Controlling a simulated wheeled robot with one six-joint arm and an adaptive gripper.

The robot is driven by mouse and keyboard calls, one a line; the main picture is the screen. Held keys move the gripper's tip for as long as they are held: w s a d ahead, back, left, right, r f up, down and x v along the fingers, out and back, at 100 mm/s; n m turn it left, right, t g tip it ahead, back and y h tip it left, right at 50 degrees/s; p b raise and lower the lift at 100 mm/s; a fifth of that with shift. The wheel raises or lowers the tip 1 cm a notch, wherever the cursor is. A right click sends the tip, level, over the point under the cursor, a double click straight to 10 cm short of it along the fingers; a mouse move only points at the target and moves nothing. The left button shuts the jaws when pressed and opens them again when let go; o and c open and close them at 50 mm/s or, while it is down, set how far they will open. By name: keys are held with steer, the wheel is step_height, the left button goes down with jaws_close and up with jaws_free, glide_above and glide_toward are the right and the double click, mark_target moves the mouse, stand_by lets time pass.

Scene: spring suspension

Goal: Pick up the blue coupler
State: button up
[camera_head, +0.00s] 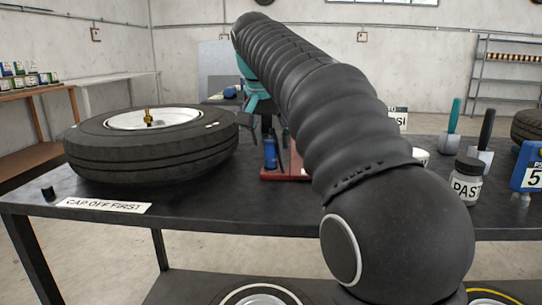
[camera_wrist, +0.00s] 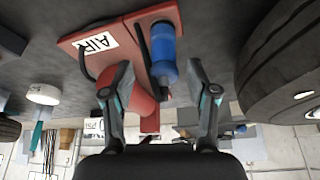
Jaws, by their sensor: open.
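The blue coupler (camera_head: 270,152) stands upright on the red base (camera_head: 285,175) at the middle of the dark table in the head view, left of my arm. In the wrist view, which looks upside down, the blue coupler (camera_wrist: 163,52) shows at upper middle beside a red cylinder and a white AIR label (camera_wrist: 96,44). My gripper (camera_wrist: 158,68) is open, with one finger to each side of the coupler in the picture. No contact shows, and the depth between them is hard to tell. In the head view my arm hides most of the gripper.
A tyre (camera_head: 150,150) with a brass valve lies at the left. A CAP OFF FIRST label (camera_head: 104,205) and small black cap (camera_head: 48,193) are at the front edge. A paste jar (camera_head: 467,182), scrapers and a blue gauge (camera_head: 529,167) stand at the right.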

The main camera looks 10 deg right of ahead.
mark_target(272, 150)
steer(key=shift+w+b+x, duration=0.1)
steer(key=shift+b+x, duration=0.1)
steer(key=shift+x, duration=1)
steer(key=shift+w+b+x, duration=0.15)
steer(key=shift+x, duration=1)
steer(key=shift+r, duration=0.1)
steer(key=shift+a, duration=0.1)
jaws_close()
